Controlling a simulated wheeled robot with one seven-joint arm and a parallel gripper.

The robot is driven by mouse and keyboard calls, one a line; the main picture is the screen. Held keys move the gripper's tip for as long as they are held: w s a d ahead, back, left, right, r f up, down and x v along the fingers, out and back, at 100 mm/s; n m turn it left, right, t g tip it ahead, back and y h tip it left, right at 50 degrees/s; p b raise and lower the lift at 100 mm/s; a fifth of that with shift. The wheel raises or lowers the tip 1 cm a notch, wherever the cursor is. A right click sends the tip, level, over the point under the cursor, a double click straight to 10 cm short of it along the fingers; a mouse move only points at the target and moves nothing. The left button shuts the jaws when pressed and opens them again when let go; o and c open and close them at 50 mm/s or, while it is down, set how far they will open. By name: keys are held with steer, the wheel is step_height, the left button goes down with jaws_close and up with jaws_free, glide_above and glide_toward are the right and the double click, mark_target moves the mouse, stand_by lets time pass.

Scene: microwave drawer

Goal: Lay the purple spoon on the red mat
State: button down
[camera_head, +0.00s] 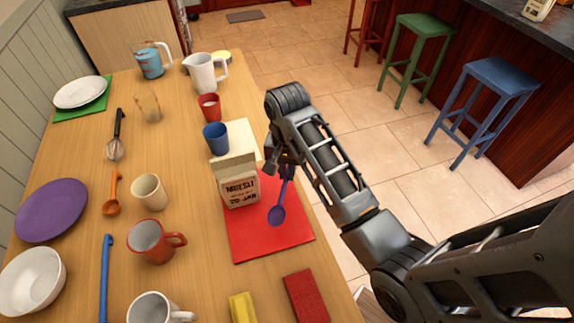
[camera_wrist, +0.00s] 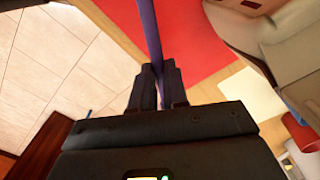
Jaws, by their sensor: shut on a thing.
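The purple spoon (camera_head: 277,214) hangs bowl-down from my gripper (camera_head: 281,160) in the head view, in front of the red mat (camera_head: 265,244). I cannot tell whether its bowl touches the mat. My gripper is shut on the upper part of the spoon's handle, near the mat's far right edge. In the wrist view the handle (camera_wrist: 149,30) runs up from between the fingers of my gripper (camera_wrist: 157,75), with the red mat (camera_wrist: 195,40) behind it. The bowl is out of that view.
A carton (camera_head: 238,184) stands at the mat's far left part, close to my gripper. A blue cup (camera_head: 216,139) is beyond it. A red block (camera_head: 306,296) and a yellow block (camera_head: 243,307) lie nearer. A red mug (camera_head: 153,241) stands to the left. The mat's near part is clear.

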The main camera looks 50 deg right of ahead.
steer(key=shift+f+b, duration=0.8)
steer(key=shift+f, duration=1.55)
steer(key=c, duration=0.8)
jaws_free()
steer(key=o, duration=0.5)
steer(key=shift+o, duration=0.2)
step_height(320, 180, up, 8)
steer(key=shift+f+p, duration=0.1)
steer(key=shift+p, duration=0.5)
